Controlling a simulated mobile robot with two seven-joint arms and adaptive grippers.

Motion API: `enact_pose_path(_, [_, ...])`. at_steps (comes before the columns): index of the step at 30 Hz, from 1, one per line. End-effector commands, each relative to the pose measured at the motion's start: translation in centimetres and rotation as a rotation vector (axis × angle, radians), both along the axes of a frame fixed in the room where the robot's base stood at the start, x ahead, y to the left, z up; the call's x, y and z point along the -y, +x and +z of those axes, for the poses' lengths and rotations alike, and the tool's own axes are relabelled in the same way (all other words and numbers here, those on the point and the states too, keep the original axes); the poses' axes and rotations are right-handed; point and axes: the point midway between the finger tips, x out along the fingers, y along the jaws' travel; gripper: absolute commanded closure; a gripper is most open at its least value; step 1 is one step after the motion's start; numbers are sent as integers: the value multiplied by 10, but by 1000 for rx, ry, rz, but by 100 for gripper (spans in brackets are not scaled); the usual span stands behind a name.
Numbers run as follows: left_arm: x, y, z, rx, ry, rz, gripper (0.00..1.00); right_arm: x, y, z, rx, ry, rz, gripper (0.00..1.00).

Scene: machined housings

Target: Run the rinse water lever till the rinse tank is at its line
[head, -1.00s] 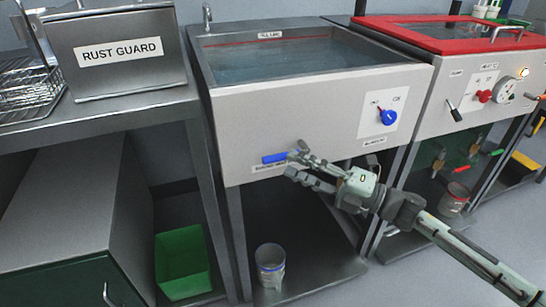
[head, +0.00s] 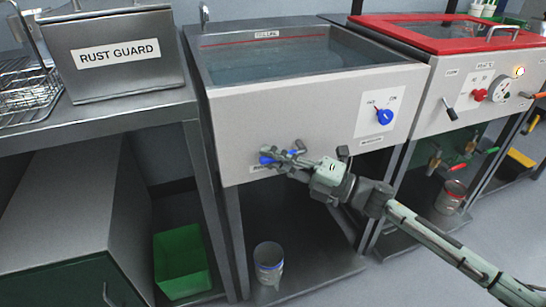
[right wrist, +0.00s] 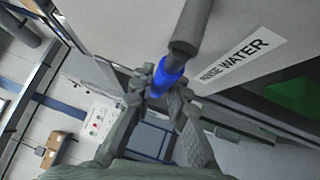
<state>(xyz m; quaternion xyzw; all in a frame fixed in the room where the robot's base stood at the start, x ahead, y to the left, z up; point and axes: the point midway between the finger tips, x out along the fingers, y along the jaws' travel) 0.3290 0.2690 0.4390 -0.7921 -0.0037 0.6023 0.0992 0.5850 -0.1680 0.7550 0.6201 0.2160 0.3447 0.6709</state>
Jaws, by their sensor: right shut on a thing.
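The rinse tank (head: 235,140) is a pale-fronted basin with water (head: 290,62) in it. A red line (head: 235,43) with a small label runs along its inner back wall; the water surface appears slightly below it. The blue rinse water lever (head: 266,159) is low on the tank's front. My right gripper (head: 284,158) is shut on the lever, its fingers hiding part of it. In the right wrist view, the fingers close around the blue grip (right wrist: 172,70), beside the "RINSE WATER" label (right wrist: 235,62). My left gripper is not in view.
A blue knob (head: 384,117) is on the tank's right front. A red-rimmed tank (head: 440,35) stands to the right, with levers and valves. A RUST GUARD box (head: 120,75) is on the left bench. A bucket (head: 268,272) and green bin (head: 182,265) stand below.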

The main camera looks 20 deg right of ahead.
Motion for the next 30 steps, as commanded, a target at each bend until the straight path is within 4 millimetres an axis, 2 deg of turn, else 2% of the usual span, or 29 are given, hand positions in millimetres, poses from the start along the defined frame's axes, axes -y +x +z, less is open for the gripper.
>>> enact_pose_path(17, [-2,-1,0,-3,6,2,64,0,0,1,-1,39,1,100])
enact_pose_path(19, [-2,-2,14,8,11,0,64,0,0,2,-2,69,-1,100])
enact_pose_path(30, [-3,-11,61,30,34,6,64,4,0,21,-9,317,0,100])
